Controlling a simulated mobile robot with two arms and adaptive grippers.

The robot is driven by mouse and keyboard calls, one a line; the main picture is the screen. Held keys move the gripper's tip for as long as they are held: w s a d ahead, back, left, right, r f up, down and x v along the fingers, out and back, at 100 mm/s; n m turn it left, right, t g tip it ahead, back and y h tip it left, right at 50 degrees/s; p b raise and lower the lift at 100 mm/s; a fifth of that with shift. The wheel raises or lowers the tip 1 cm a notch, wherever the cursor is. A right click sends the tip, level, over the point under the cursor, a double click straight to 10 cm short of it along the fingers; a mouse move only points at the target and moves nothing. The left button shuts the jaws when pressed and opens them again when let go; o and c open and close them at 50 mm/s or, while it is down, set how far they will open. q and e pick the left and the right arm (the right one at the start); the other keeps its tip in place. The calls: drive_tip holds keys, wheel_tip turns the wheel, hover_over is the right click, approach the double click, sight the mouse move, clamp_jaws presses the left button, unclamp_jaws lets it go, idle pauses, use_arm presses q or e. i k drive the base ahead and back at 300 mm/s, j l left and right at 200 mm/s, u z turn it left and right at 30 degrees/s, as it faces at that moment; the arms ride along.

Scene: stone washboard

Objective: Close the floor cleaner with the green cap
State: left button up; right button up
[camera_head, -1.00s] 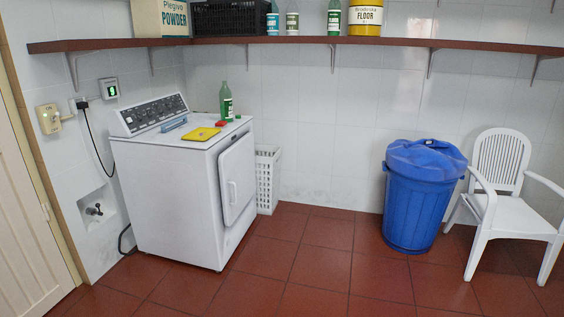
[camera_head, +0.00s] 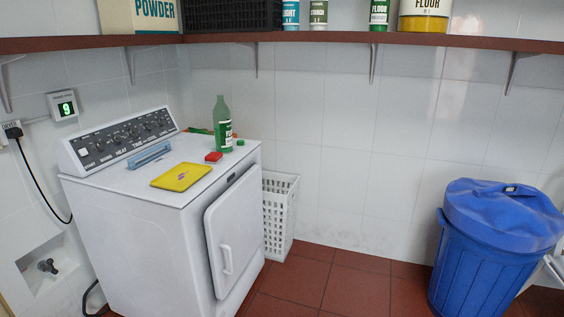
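A green bottle with a green and white label, the floor cleaner (camera_head: 222,127), stands upright without a cap on top of the white dryer (camera_head: 150,215), near its back right corner. A small green cap (camera_head: 240,142) lies on the dryer top just right of the bottle, apart from it. A small red item (camera_head: 213,157) lies in front of the bottle. Neither of my grippers shows in the head view.
A yellow flat item (camera_head: 181,177) and a blue item (camera_head: 149,155) lie on the dryer top. A white basket (camera_head: 279,215) stands right of the dryer, and a blue lidded bin (camera_head: 490,260) stands farther right. A shelf (camera_head: 330,38) with containers runs above. Red floor lies between basket and bin.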

sight(221, 114)
drive_tip(key=i+l+u, duration=0.2)
drive_tip(key=i, duration=0.25)
drive_tip(key=i+u, duration=0.2)
drive_tip(key=i, duration=0.2)
drive_tip(key=u, duration=0.3)
drive_tip(key=i+l+u, duration=0.55)
drive_tip(key=l+u, duration=0.15)
drive_tip(key=l, duration=0.15)
drive_tip(key=i+l+u, duration=0.2)
drive_tip(key=l, duration=0.15)
drive_tip(key=i+l, duration=0.15)
drive_tip(key=l, duration=0.25)
drive_tip(key=i+l, duration=0.1)
drive_tip(key=l, duration=0.3)
drive_tip(key=i+l, duration=0.15)
drive_tip(key=l, duration=0.2)
drive_tip(key=i+l+u, duration=0.1)
drive_tip(key=l, duration=0.3)
drive_tip(key=i+l, duration=0.1)
drive_tip(key=l, duration=0.3)
